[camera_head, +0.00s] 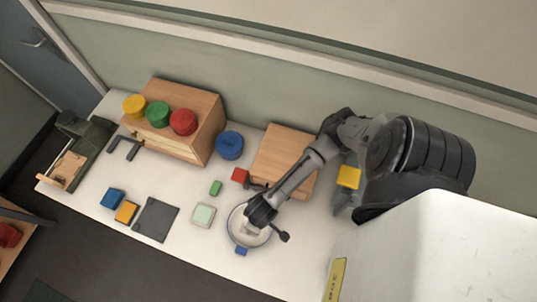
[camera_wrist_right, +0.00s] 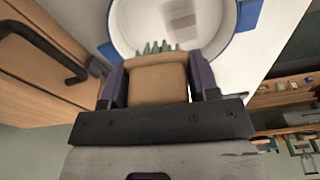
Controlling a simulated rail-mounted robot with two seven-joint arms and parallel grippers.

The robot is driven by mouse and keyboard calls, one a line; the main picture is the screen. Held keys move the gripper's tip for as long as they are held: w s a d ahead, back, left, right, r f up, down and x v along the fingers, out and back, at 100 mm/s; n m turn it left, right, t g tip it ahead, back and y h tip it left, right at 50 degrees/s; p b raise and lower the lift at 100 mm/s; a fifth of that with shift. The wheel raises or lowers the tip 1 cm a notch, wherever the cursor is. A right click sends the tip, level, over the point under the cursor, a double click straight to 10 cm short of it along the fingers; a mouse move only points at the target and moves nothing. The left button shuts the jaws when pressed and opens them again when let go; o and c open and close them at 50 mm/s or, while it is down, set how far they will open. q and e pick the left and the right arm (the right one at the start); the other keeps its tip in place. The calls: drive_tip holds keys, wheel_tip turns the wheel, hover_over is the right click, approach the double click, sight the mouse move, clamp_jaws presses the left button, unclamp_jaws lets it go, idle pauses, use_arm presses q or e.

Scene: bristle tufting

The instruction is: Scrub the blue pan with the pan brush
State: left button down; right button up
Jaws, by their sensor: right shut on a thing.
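The blue pan (camera_head: 232,228) sits near the front edge of the white table, with a white inside and a blue rim. In the right wrist view the pan (camera_wrist_right: 215,45) shows blue side handles and a grey patch inside. My right gripper (camera_head: 258,212) is above the pan and partly hides it. In its wrist view the right gripper (camera_wrist_right: 157,80) is shut on the pan brush (camera_wrist_right: 157,80), a tan block with green bristles. The bristles point into the pan over its near side. I cannot tell whether they touch it. My left gripper is not in view.
A wooden cabinet (camera_head: 206,130) with yellow, green and red round pieces on top stands at the back left.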

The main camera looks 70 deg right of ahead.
drive_tip(key=w, duration=0.2)
drive_tip(key=shift+w+a+f+n, duration=0.15)
drive_tip(key=shift+w+a+n, duration=0.15)
drive_tip(key=shift+w+a+f+n+b, duration=0.1)
drive_tip(key=shift+a+f+n+b, duration=0.15)
drive_tip(key=shift+f+b, duration=0.25)
wheel_tip(320, 180, down, 5)
drive_tip(key=b, duration=0.6)
drive_tip(key=shift+f+b, duration=0.45)
drive_tip(key=shift+f, duration=0.55)
